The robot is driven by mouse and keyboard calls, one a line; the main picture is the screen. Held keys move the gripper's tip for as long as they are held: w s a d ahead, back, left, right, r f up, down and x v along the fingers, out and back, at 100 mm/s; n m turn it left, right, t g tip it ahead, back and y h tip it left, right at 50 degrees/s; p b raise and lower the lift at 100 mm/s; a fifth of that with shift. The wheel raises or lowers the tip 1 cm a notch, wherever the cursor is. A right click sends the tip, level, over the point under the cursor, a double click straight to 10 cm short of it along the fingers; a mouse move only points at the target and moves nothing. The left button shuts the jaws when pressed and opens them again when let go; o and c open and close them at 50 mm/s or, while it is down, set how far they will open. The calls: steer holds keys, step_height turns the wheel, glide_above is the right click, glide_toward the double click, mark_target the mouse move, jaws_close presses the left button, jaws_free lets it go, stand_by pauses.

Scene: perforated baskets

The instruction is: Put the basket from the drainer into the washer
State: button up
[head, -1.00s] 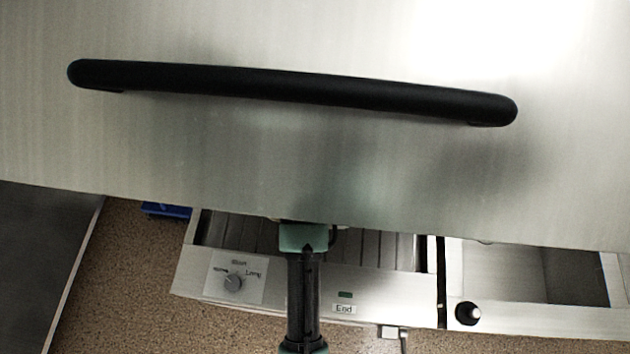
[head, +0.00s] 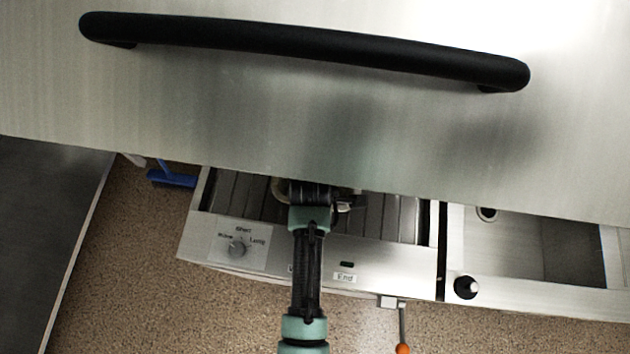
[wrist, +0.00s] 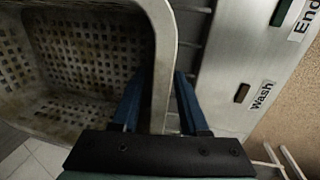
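The perforated grey-beige basket (wrist: 75,55) fills the left of the wrist view, with its rim and near wall between my gripper's two blue fingers (wrist: 160,95). One finger is inside the basket and the other outside, with the fingers apart around the wall; firm contact is not clear. The washer has a slatted bed (head: 385,217) and a front panel (head: 270,250) with a knob and an "End" label. In the head view my gripper end (head: 312,188) is over the bed, partly hidden by the steel hood (head: 220,110). The basket is mostly hidden there. I cannot tell the drainer apart.
The hood's black handle (head: 300,48) spans the top of the head view. A steel sink (head: 530,245) with a black knob (head: 466,287) adjoins on the right. A blue brush (head: 172,179) lies on the speckled floor (head: 130,270) at left. A dark surface stands far left.

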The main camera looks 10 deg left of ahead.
steer(key=shift+r, duration=0.15)
step_height(320, 180, up, 12)
steer(key=s, duration=0.2)
steer(key=shift+f, duration=0.2)
steer(key=shift+s, duration=0.1)
stand_by(0.7)
